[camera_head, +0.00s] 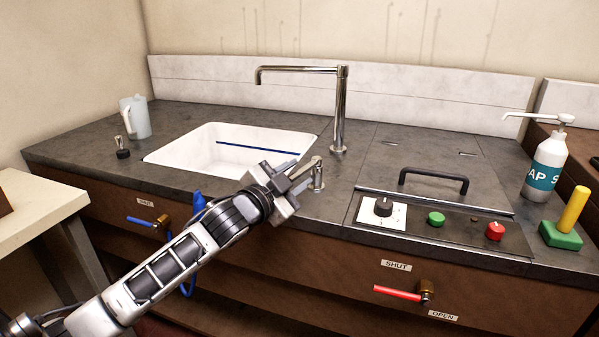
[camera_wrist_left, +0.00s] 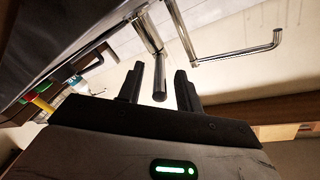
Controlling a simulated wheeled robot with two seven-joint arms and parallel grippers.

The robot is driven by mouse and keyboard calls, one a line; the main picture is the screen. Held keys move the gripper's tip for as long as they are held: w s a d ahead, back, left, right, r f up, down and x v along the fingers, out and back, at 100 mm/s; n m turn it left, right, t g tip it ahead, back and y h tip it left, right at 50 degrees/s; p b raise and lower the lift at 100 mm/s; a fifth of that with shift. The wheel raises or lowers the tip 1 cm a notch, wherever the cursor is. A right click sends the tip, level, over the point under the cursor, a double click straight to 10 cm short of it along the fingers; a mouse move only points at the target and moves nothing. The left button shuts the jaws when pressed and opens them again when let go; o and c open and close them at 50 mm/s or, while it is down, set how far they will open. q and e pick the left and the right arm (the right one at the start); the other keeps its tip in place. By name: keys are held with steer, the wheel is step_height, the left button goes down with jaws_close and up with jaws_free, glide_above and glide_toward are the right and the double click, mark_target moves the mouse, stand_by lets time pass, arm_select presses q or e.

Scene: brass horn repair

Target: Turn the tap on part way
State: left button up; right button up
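The chrome tap (camera_head: 340,110) stands upright behind the white sink (camera_head: 170,152), its spout reaching left over the basin. A separate short chrome post with a lever (camera_head: 317,177) stands at the sink's front right corner. My left gripper (camera_head: 289,172) is beside this lever, at its left end. In the left wrist view, the lever's rod (camera_wrist_left: 159,80) lies between the two fingers of my open left gripper (camera_wrist_left: 157,88), with a visible gap on each side. The spout (camera_wrist_left: 235,50) shows beyond it. My right gripper is not in view.
A hob panel with a black knob (camera_head: 383,207), green button (camera_head: 436,219) and red button (camera_head: 495,231) lies to the right, below a black handle (camera_head: 433,179). A soap bottle (camera_head: 546,165) stands far right. Red (camera_head: 397,293) and blue (camera_head: 141,221) valve levers are on the front.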

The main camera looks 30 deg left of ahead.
arm_select(q)
steer(key=shift+w, duration=0.9)
steer(key=shift+c, duration=0.3)
